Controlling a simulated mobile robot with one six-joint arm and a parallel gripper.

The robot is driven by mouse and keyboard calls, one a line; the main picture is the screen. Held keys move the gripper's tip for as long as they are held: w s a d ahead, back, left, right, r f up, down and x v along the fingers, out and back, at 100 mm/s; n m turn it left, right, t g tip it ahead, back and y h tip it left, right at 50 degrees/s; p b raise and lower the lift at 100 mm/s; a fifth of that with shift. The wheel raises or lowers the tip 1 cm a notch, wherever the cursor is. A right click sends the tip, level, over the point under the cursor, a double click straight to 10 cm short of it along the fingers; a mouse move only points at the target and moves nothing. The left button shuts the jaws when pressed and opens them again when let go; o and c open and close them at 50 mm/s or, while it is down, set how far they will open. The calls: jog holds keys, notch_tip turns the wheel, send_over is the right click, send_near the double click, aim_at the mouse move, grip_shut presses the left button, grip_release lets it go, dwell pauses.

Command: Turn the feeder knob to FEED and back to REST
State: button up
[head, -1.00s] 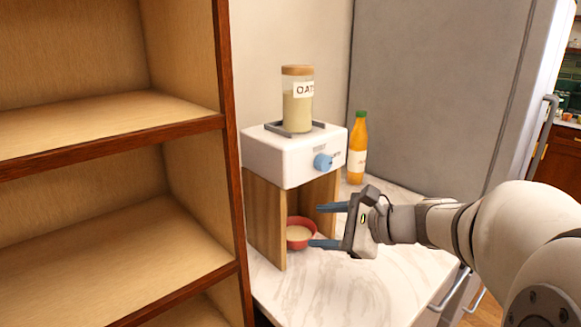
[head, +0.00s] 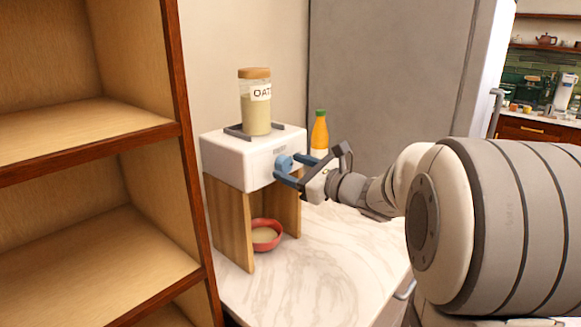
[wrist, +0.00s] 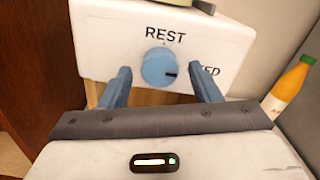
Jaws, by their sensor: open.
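The blue feeder knob (head: 284,163) is on the front of the white feeder (head: 232,160). In the wrist view, the knob (wrist: 157,66) has a dark mark pointing right, towards the FEED label (wrist: 208,71), which a finger partly hides. The REST label (wrist: 165,34) is above the knob. My gripper (head: 286,168) is at the feeder's front and open. In the wrist view its blue fingers (wrist: 160,76) stand left and right of the knob, with a gap on each side. A red bowl (head: 265,236) with pale contents sits below the feeder.
An oat jar (head: 256,108) stands on top of the feeder. An orange bottle (head: 319,134) stands behind my gripper. A wooden shelf unit (head: 178,190) is at the left. The marble counter (head: 330,265) is clear in front.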

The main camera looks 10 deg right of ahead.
jog(key=shift+w+a, duration=0.1)
jog(key=shift+w, duration=0.05)
jog(key=shift+c, duration=0.4)
jog(key=c, duration=0.9)
jog(key=shift+a, duration=0.1)
jog(key=shift+f, duration=0.1)
